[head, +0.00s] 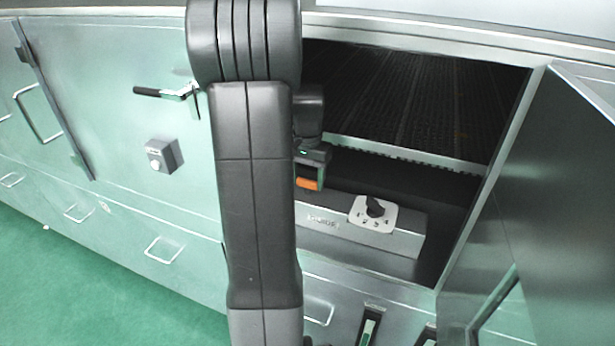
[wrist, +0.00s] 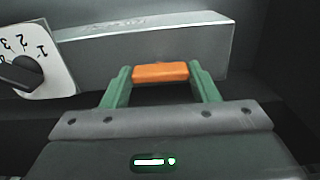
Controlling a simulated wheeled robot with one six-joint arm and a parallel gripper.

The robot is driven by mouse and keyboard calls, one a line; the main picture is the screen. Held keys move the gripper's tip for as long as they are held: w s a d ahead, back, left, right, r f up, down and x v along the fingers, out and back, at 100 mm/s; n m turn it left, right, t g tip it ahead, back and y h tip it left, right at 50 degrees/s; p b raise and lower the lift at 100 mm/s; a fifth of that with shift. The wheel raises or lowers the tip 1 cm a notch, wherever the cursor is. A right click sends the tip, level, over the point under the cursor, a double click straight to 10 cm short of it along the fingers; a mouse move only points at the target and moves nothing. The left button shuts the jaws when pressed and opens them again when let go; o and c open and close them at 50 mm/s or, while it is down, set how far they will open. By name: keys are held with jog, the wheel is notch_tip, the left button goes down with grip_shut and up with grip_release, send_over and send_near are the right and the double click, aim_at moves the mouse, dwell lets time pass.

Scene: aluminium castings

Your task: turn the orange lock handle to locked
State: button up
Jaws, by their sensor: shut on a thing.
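The orange lock handle (wrist: 160,72) is a short bar seen between the two green fingers of my gripper (wrist: 160,76) in the wrist view. The fingers are closed on its two ends. In the head view the orange handle (head: 308,184) shows just under my gripper (head: 311,176), inside the open bay and left of the dial. My arm covers part of this area. The handle's mount and any lock marking are hidden, so its turn position cannot be told.
A grey bar housing (head: 400,245) carries a numbered dial plate (head: 384,222) with a black knob, close to my gripper's right. An open door (head: 560,190) bounds the bay on the right. A black lever (head: 150,92) and a grey box (head: 172,155) sit on the left panel.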

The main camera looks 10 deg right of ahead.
aim_at(308, 180)
jog(key=o, duration=1)
jog(key=shift+r, duration=0.1)
notch_tip(308, 180, up, 7)
jog(key=shift+r, duration=0.2)
notch_tip(308, 180, down, 8)
jog(key=shift+r, duration=0.25)
jog(key=shift+n, duration=0.3)
dwell(0.4)
